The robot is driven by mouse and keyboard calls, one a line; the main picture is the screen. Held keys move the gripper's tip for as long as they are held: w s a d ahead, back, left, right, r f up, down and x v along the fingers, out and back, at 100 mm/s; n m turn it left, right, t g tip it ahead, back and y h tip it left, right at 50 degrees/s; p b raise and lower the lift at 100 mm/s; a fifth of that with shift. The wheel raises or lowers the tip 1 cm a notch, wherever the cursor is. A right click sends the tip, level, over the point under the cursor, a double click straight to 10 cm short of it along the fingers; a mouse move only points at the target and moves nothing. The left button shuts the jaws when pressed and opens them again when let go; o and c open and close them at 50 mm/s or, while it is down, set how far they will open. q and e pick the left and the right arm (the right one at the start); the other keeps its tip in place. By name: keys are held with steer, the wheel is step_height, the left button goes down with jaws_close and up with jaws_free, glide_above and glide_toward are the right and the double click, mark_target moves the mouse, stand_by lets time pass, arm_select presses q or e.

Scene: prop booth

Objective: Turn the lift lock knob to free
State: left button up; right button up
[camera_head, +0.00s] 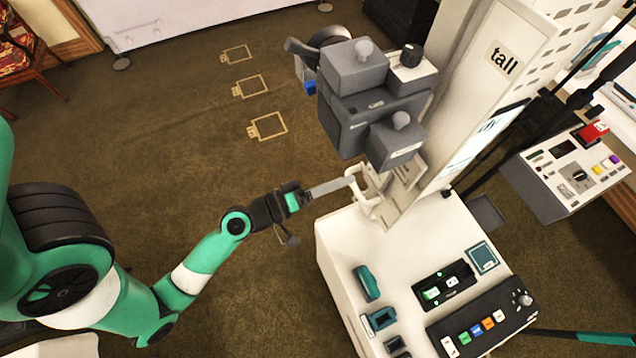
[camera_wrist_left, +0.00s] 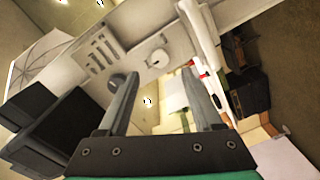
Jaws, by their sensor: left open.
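My left gripper (camera_head: 338,186) reaches from the left to the white bracket on the column's near side. In the wrist view its two grey fingers (camera_wrist_left: 158,76) are apart with nothing between them. Beyond them is a pale panel with slots, a dark round knob (camera_wrist_left: 116,82) and a pale round dial (camera_wrist_left: 157,60). Neither is visibly held. In the head view a black knob (camera_head: 411,55) stands on a white-topped block on the grey head. I cannot read a lift lock label or any knob's setting. A green and dark part, possibly my right gripper (camera_head: 540,335), shows at the lower right.
The white column (camera_head: 470,85) bears a "tall" label. The grey box head (camera_head: 362,105) overhangs my left gripper. The white cabinet (camera_head: 338,245) carries a button panel (camera_head: 482,325) and small teal items. A control box (camera_head: 568,170) stands right.

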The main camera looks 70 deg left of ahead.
arm_select(q)
steer(key=s+b, duration=0.1)
steer(key=s, duration=0.4)
steer(key=shift+s+r, duration=0.1)
steer(key=shift+s, duration=0.05)
stand_by(0.3)
